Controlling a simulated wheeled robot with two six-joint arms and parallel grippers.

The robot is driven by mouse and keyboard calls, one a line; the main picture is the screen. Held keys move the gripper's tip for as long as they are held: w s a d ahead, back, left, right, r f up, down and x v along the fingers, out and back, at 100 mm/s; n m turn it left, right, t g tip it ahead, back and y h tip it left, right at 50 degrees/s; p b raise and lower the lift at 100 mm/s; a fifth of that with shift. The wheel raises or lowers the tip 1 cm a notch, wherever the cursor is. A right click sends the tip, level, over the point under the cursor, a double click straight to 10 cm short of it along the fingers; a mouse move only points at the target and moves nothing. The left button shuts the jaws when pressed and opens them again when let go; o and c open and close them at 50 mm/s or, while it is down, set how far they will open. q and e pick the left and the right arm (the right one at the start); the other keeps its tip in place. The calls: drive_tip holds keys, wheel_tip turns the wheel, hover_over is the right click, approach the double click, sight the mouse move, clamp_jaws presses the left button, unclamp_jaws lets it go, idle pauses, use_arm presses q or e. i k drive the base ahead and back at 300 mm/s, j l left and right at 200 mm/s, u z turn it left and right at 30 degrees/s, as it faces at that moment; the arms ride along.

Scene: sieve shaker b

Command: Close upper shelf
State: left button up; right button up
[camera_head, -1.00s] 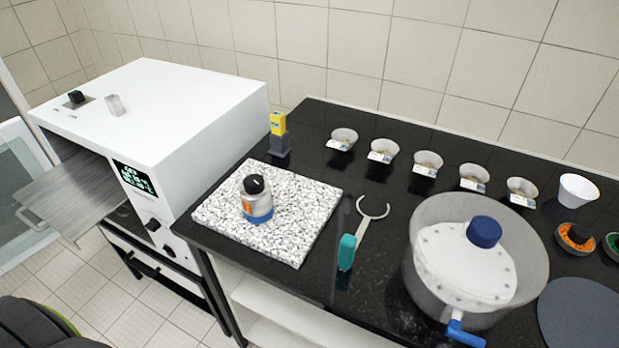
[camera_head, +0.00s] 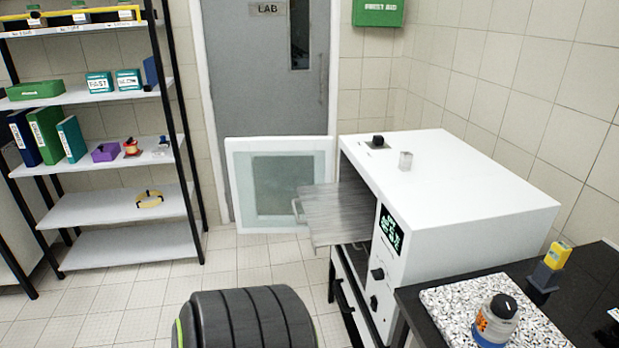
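The white oven (camera_head: 455,185) stands at the right, beside the black bench. Its door (camera_head: 280,185) is swung wide open to the left and has a glass pane. The upper shelf (camera_head: 340,212), a grey metal wire rack with a handle at its left end (camera_head: 297,210), is pulled far out of the oven's opening. The deeper inside of the oven is hidden by its side wall. Neither of my grippers is in view.
A shelving unit (camera_head: 115,176) with binders and boxes stands at the left. A grey lab door (camera_head: 240,90) is behind the oven door. The black bench (camera_head: 590,280) holds a speckled slab with a bottle (camera_head: 494,325).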

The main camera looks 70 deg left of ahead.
sight(339, 213)
drive_tip(key=k+l+u, duration=0.1)
drive_tip(key=u, duration=2.15)
